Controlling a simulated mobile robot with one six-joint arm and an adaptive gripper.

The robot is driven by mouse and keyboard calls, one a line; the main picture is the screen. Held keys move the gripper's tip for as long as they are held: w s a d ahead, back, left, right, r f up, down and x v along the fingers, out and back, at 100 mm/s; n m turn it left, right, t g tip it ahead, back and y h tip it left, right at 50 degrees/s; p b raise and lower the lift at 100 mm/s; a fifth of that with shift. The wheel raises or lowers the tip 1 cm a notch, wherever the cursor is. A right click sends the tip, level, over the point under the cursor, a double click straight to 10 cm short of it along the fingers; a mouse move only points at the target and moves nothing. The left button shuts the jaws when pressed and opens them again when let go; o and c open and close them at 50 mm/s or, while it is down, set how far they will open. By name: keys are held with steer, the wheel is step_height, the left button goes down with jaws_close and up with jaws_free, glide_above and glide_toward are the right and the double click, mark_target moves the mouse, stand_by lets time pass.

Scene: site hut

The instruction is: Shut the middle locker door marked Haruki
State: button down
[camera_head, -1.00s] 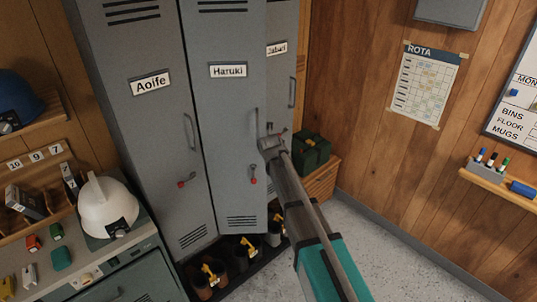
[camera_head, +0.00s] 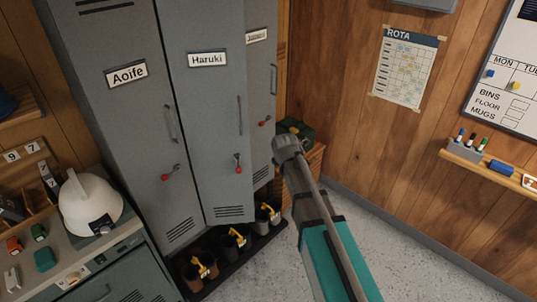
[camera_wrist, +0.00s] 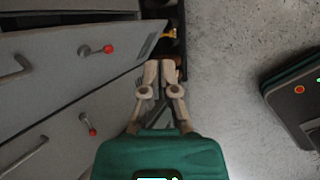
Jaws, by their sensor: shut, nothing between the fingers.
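The grey middle locker door marked Haruki (camera_head: 205,120) is hinged on its left. Its right edge, with the bar handle, appears to stand slightly out from the locker to its right, so it looks a little ajar. A red-tipped latch lever (camera_head: 238,165) is on its lower part. In the wrist view the Haruki door (camera_wrist: 65,60) slants in at the left. My gripper (camera_wrist: 160,66) is shut and empty, with its fingers near the door's lower end; contact cannot be told. In the head view my gripper (camera_head: 283,142) is right of the door, clear of its edge.
The Aoife locker door (camera_head: 125,130) is on the left, and a third locker (camera_head: 262,90) on the right. Boots stand on a dark tray (camera_head: 233,262) below. A green box (camera_head: 296,130) on a wooden crate (camera_head: 312,165) is beyond my gripper. Open floor (camera_head: 410,255) lies right.

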steer(key=s+d+f+m+g, duration=0.2)
steer(key=s+d+m+g, duration=0.1)
steer(key=s+d+m, duration=0.5)
steer(key=s+d+f+m+g+b, duration=0.1)
steer(key=s+d+f+m+g, duration=0.1)
steer(key=s+d+m, duration=0.7)
steer(key=s+m+g, duration=0.1)
steer(key=s+m, duration=0.5)
steer(key=m, duration=0.3)
steer(key=shift+s+d+f, duration=0.15)
steer(key=shift+s+d, duration=0.1)
steer(key=shift+d, duration=0.15)
